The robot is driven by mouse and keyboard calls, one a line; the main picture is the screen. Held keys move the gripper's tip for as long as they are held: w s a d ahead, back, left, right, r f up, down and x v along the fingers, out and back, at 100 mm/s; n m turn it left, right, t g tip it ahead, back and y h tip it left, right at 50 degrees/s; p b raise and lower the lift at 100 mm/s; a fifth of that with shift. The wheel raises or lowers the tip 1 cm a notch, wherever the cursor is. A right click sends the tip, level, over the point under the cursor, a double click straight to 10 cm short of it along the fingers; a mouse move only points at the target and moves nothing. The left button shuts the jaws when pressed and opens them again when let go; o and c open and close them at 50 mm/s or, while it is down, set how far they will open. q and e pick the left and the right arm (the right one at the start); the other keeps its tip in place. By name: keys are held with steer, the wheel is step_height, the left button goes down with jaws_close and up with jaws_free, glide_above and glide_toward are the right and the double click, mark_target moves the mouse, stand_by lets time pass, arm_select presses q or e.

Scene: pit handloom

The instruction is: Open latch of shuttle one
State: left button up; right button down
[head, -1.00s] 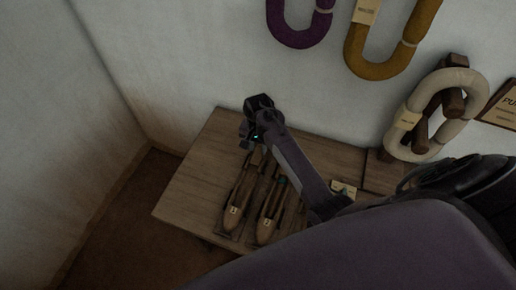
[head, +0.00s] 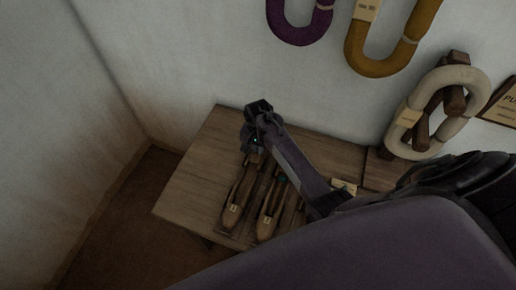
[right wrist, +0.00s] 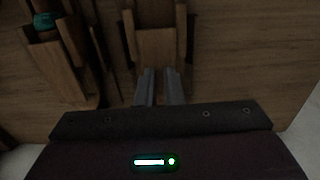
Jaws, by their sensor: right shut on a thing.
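Shuttle one (head: 232,212), a brown wooden boat shape with a pale tag marked 1, lies on the wooden table top. Its hollow body shows at the top middle of the right wrist view (right wrist: 157,47). My right gripper (head: 254,154) is at the wall-side end of shuttle one. In the right wrist view its two grey fingers (right wrist: 160,76) are close together at that end, shut on a small part there. This looks like the latch, but the fingers hide most of it. My left gripper is not in view.
Shuttle two (head: 267,224), with teal thread, lies close beside shuttle one. The table (head: 190,185) is bare to the left. Purple (head: 300,35), ochre (head: 375,65) and cream (head: 470,78) yarn hanks hang by the wall. My right arm hides the table's right part.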

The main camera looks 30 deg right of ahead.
steer(key=n+p, duration=0.3)
steer(key=shift+d+r, duration=0.1)
steer(key=shift+r, duration=0.1)
steer(key=n+p, duration=0.2)
steer(key=n, duration=0.2)
steer(key=shift+s+d+n, duration=0.1)
steer(key=shift+n, duration=0.3)
steer(key=n+p, duration=0.1)
steer(key=n, duration=0.3)
steer(key=shift+d+f, duration=0.1)
steer(key=shift+d, duration=0.1)
steer(key=n, duration=0.3)
steer(key=shift+p, duration=0.35)
steer(key=shift+d+f+n, duration=0.1)
steer(key=shift+n, duration=1.4)
